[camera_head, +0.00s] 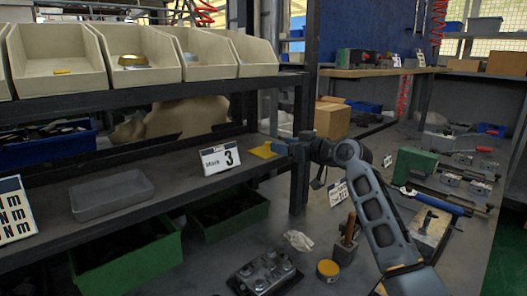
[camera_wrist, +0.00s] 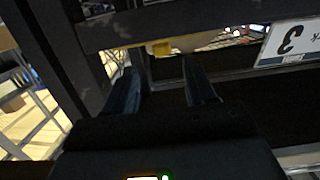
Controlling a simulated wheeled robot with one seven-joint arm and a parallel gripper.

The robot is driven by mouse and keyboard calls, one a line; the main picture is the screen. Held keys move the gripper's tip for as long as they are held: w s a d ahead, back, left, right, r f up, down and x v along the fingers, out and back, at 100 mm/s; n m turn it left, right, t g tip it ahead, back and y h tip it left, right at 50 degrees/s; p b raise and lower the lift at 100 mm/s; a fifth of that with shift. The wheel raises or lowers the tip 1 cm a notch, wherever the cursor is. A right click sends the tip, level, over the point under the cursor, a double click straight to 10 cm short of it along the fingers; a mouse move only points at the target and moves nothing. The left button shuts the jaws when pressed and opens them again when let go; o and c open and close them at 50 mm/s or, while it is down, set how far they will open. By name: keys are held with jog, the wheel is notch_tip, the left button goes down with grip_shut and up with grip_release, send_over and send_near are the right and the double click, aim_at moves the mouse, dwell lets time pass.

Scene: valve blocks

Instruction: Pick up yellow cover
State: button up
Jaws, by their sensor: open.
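A flat yellow cover (camera_head: 262,152) lies on the dark middle shelf (camera_head: 185,190), near its right end and just right of the sign marked 3. My gripper (camera_head: 281,147) reaches in from the right, with its tips close to the right edge of the cover. In the wrist view my gripper (camera_wrist: 163,75) is open, with its two dark fingers apart. A yellow piece, likely the cover (camera_wrist: 161,47), shows beyond the gap between them. Whether the fingers touch the cover cannot be told.
The sign marked 3 (camera_head: 220,158) stands left of the cover. A dark shelf post (camera_head: 301,150) stands beside my gripper. Beige bins (camera_head: 60,58) line the shelf above. A grey tray (camera_head: 110,195) lies further left. A yellow round part (camera_head: 328,269) sits on the lower bench.

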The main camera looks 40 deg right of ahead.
jog(key=w, duration=0.1)
jog(key=w+p, duration=0.1)
jog(key=w, duration=0.1)
jog(key=w+f, duration=0.1)
jog(key=w, duration=0.1)
jog(key=shift+w+a, duration=0.25)
jog(key=shift+a, duration=0.05)
jog(key=shift+c, duration=0.3)
grip_shut()
